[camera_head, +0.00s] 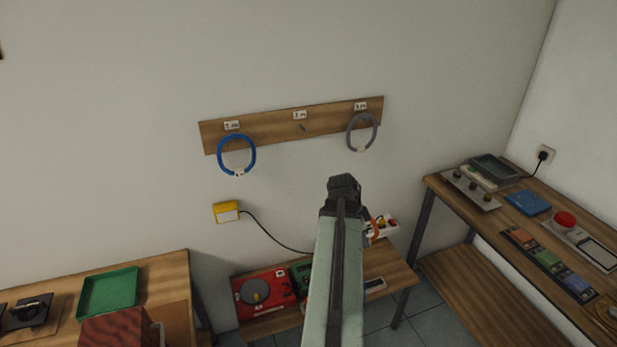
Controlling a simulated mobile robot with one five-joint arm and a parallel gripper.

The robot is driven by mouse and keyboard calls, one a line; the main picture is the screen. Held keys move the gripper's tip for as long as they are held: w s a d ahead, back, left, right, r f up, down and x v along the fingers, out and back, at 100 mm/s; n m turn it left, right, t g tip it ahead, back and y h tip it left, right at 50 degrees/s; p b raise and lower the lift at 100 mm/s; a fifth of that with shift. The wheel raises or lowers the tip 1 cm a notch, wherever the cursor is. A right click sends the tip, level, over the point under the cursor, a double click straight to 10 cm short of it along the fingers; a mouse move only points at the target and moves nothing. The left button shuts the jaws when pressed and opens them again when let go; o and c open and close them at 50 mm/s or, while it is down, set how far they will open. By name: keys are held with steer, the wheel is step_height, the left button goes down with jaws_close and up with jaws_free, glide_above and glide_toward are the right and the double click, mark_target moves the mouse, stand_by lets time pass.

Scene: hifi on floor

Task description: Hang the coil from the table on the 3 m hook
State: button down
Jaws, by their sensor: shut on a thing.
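The wooden hook board (270,125) is on the wall, with three small labels. The middle label (299,115) reads 3 m, and the hook (303,128) below it is bare. A blue coil (222,164) hangs at the left and a grey coil (351,134) at the right. My gripper (343,183) is raised in front of the wall, below and right of the middle hook in the picture.
A yellow box (226,212) with a black cable is on the wall under the blue coil. A low table (400,272) with a red device (263,291) stands below. Wooden tables with a green tray (108,292) and small devices stand left and right.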

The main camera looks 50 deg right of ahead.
steer(key=w+n+t+h+b, duration=0.3)
steer(key=w+t, duration=0.6)
steer(key=w, duration=1.1)
steer(key=w+d+r+m+t+h+b, duration=0.2)
steer(key=r+t, duration=0.1)
steer(key=r, duration=0.2)
steer(key=w+d+r+m+t+h+b, duration=0.2)
steer(key=r+t+b, duration=0.1)
steer(key=r, duration=0.3)
steer(key=shift+w+d+r+m+t+h, duration=0.2)
steer(key=shift+r+m+t+h, duration=0.1)
steer(key=shift+h, duration=0.1)
